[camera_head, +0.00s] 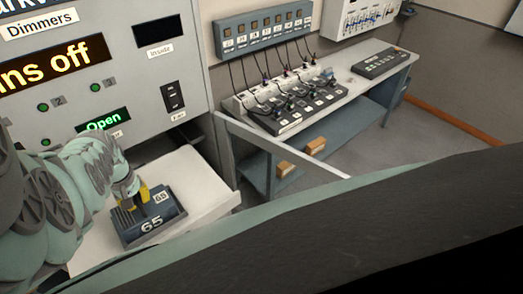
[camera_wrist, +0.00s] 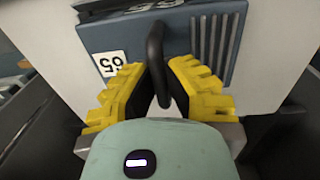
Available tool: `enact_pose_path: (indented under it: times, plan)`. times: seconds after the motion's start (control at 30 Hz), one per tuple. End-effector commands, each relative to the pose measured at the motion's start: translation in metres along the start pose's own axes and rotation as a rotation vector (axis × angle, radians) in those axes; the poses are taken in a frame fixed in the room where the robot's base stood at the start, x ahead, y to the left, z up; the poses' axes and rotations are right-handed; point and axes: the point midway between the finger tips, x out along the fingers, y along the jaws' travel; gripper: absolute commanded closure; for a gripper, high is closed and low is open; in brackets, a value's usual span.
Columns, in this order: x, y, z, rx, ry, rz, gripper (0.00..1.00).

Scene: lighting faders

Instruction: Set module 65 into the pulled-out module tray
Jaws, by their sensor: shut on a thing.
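Module 65 (camera_head: 163,231) is a blue-grey block with ribs on one side and white "65" labels. In the wrist view the module (camera_wrist: 190,38) shows its label, its ribs and a black handle (camera_wrist: 155,48). My gripper (camera_wrist: 156,82) has its yellow-padded fingers shut around that handle. In the head view my gripper (camera_head: 145,194) comes down on the module from the upper left. The module is over the white pulled-out tray (camera_head: 195,180), within its outline. I cannot tell whether it rests on the tray or hangs just above it. The tray's left part is hidden by my arm.
A grey dimmer cabinet (camera_head: 150,75) stands behind the tray; its green display (camera_head: 104,121) reads "Open". To the right is a bench (camera_head: 345,98) with a cabled fader desk (camera_head: 300,108) and a small console (camera_head: 379,62). Brown boxes (camera_head: 316,145) sit on its lower shelf.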

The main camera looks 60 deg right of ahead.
Motion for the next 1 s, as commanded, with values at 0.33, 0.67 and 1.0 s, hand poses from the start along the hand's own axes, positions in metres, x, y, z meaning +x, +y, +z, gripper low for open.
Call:
enact_pose_path:
  times: [0.33,0.67,1.0]
  plan:
    - [0.002,-0.001,0.001,0.001,-0.003,-0.004,0.72]
    - [0.001,-0.001,0.002,0.001,-0.004,-0.003,0.66]
    - [-0.009,0.000,0.001,0.002,-0.003,-0.003,0.66]
